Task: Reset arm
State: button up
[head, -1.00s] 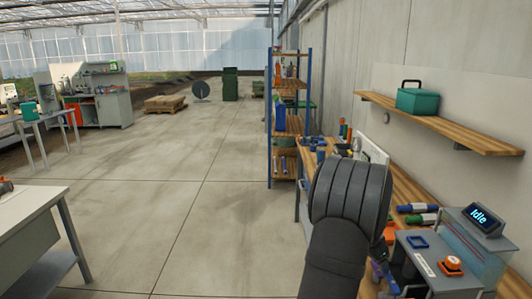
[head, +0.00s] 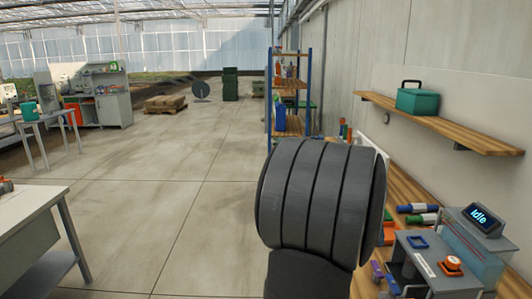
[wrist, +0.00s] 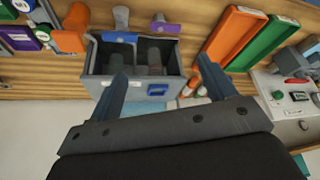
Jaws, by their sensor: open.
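My gripper (wrist: 163,60) shows in the wrist view with its two dark fingers spread apart and nothing between them. It is over the front of a grey two-compartment holder (wrist: 100,85) on the wooden bench; I cannot tell the height gap. Dark rounded items stand in the holder's compartments, and a blue label is on its front. In the head view my dark ridged arm fills the lower middle and hides part of the bench; the gripper itself is not visible there.
A shelf with a green toolbox (head: 418,101) hangs above. In the wrist view, orange (wrist: 234,37) and green (wrist: 265,46) trays lie right of the holder.

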jog(key=shift+s+a+r+n, duration=0.25)
jog(key=shift+s+a+r, duration=0.1)
jog(key=shift+s, duration=0.35)
jog(key=shift+s+a+r+n, duration=0.25)
jog(key=shift+s+r, duration=0.1)
jog(key=shift+s, duration=0.35)
jog(key=s+a+n+t, duration=0.1)
jog(key=s+a+n, duration=0.1)
jog(key=s+a, duration=0.5)
jog(key=s+a+n+t, duration=0.1)
jog(key=s+a+n, duration=0.15)
jog(key=s, duration=0.85)
jog(key=s+a+f+n+t+y, duration=0.1)
jog(key=s+a+f+n+y, duration=0.1)
jog(key=s+a+f, duration=0.7)
jog(key=s+n, duration=0.1)
jog(key=s, duration=0.2)
jog(key=shift+a+f, duration=0.2)
jog(key=shift+f, duration=0.05)
